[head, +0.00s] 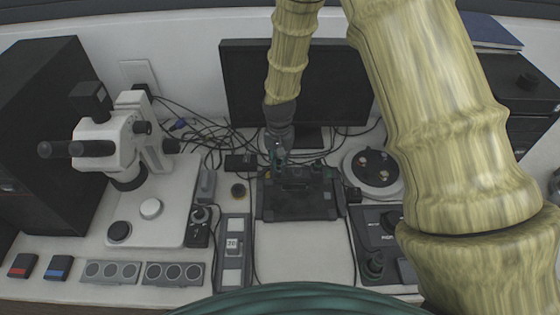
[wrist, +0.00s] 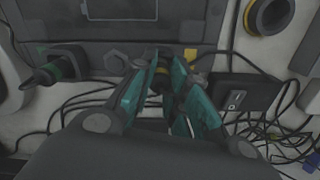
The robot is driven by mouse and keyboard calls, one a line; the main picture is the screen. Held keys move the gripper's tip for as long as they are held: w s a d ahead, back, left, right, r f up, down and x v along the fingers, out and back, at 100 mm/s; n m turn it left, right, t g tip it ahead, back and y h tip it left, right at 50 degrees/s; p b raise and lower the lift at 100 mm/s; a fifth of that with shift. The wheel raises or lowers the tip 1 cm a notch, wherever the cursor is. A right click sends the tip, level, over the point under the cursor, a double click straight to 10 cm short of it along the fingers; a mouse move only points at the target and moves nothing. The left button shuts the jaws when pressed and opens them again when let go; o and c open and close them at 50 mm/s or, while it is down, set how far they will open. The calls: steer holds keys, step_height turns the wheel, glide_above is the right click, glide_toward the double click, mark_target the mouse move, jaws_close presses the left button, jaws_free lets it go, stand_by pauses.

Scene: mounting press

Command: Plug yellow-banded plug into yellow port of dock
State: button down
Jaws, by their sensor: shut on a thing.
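The dock is a dark box (head: 298,207) in the middle of the desk in the head view. In the wrist view its edge (wrist: 100,27) runs along the top, with a small yellow mark (wrist: 191,54) on it. My gripper (head: 278,160) is at the dock's back left part in the head view. In the wrist view its teal fingers (wrist: 166,88) are shut on the yellow-banded plug (wrist: 158,73).
A green-banded plug (wrist: 60,70) with a cable lies left of the fingers. A black adapter (wrist: 236,97) and loose cables are on the right. A yellow-ringed round part (wrist: 268,17) is at upper right. A microscope (head: 120,150) and a monitor (head: 240,80) stand around the dock.

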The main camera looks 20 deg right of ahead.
steer(key=shift+f, duration=0.25)
steer(key=c, duration=0.8)
jaws_free()
steer(key=shift+o, duration=0.2)
steer(key=shift+r, duration=0.15)
steer(key=shift+r+p, duration=2.45)
steer(key=shift+r, duration=1.2)
